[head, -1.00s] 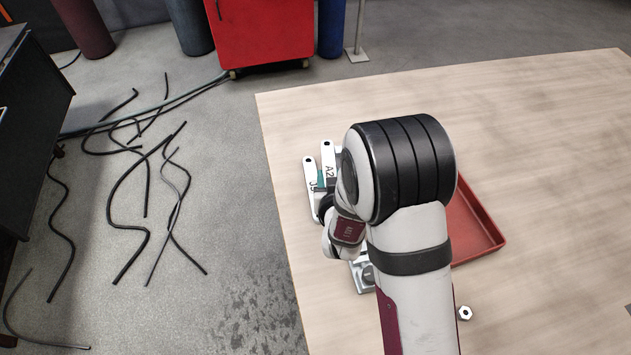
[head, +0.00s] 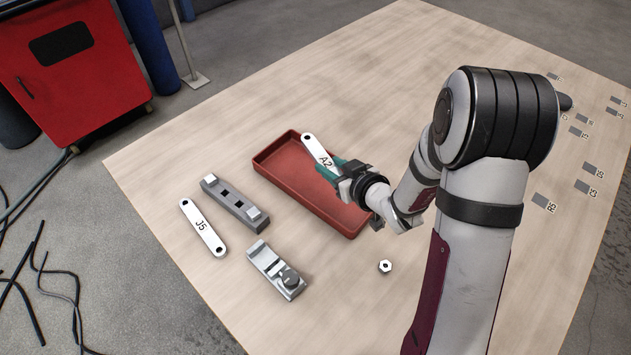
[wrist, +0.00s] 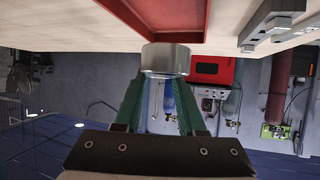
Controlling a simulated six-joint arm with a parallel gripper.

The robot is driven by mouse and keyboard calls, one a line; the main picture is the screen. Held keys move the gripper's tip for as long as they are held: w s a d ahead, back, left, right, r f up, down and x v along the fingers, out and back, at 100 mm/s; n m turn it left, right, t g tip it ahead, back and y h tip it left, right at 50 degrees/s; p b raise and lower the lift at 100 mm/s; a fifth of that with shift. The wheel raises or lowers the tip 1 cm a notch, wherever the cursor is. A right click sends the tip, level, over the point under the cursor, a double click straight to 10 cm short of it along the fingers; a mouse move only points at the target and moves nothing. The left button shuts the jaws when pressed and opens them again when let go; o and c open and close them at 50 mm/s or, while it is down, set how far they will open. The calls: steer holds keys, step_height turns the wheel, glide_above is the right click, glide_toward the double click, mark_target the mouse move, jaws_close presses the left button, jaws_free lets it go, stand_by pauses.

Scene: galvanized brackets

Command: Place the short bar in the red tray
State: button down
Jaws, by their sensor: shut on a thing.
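My gripper (head: 337,170) has teal fingers and is shut on a white bar marked A2 (head: 314,148). The bar has a hole at its far end; its near end is hidden by the fingers. It is over the red tray (head: 282,188), and a gap below it is hard to judge in the head view. In the wrist view, the bar's pale end (wrist: 165,60) sits between the fingers (wrist: 160,98), with the red tray (wrist: 190,28) beyond it. A second white bar marked J5 (head: 203,228) lies on the table left of the tray.
A grey block with square recesses (head: 235,206) and a silver clamp fixture (head: 276,270) stand left of the tray. A hex nut (head: 385,266) lies near its front corner. Flat grey labelled patches (head: 545,201) are at the right. The table (head: 420,60) behind the tray is clear.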

steer(key=s+d, duration=0.2)
steer(key=d, duration=0.8)
glide_toward(322, 182)
steer(key=shift+m+h, duration=0.3)
steer(key=shift+h, duration=0.1)
steer(key=w+r, duration=0.1)
steer(key=w+a, duration=0.1)
steer(key=w+r, duration=0.1)
steer(key=shift+w+a+r, duration=0.15)
steer(key=shift+a+r, duration=0.15)
steer(key=shift+a, duration=0.05)
steer(key=shift+w+a+f, duration=0.1)
steer(key=shift+f, duration=1)
steer(key=shift+a+f, duration=0.1)
steer(key=shift+f, duration=0.95)
steer(key=shift+f, duration=0.1)
steer(key=c, duration=0.5)
jaws_free()
